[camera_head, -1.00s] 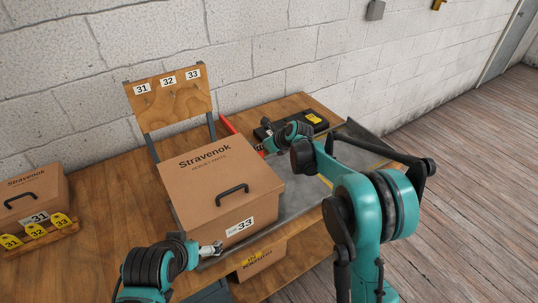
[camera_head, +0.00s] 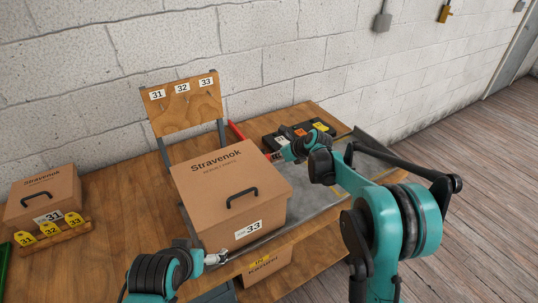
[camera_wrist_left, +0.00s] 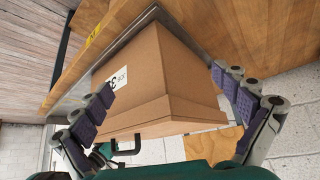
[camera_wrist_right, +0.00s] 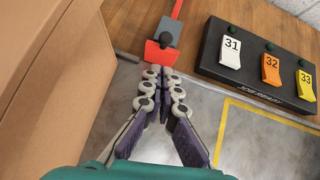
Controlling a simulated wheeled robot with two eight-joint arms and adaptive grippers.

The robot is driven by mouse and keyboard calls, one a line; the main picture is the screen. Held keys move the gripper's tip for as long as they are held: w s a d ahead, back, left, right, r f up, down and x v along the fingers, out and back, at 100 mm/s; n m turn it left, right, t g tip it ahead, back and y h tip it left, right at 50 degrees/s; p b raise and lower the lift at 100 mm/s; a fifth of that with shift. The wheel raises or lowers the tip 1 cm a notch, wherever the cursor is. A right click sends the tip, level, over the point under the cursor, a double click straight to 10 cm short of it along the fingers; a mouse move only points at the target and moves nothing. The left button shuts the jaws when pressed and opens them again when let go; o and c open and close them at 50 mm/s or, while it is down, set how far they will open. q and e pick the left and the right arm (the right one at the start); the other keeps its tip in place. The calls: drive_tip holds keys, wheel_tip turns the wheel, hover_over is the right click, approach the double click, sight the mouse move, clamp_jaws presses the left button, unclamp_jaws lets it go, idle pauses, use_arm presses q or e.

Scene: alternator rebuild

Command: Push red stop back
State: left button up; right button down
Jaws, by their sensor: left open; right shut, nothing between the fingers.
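The red stop (camera_wrist_right: 160,54) is a small red plate with a dark knob, on a red rail, in the right wrist view. That box also stands in the head view (camera_head: 205,188) on the grey metal surface.
A wooden board (camera_head: 187,112) stands behind the box. Another box, marked 31 (camera_head: 62,183), and a wooden rack (camera_head: 72,237) with yellow tags are at the left.

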drive_tip(key=p+v, duration=0.2)
drive_tip(key=v, duration=0.6)
drive_tip(key=shift+w+d+r, duration=0.1)
drive_tip(key=shift+r, duration=0.05)
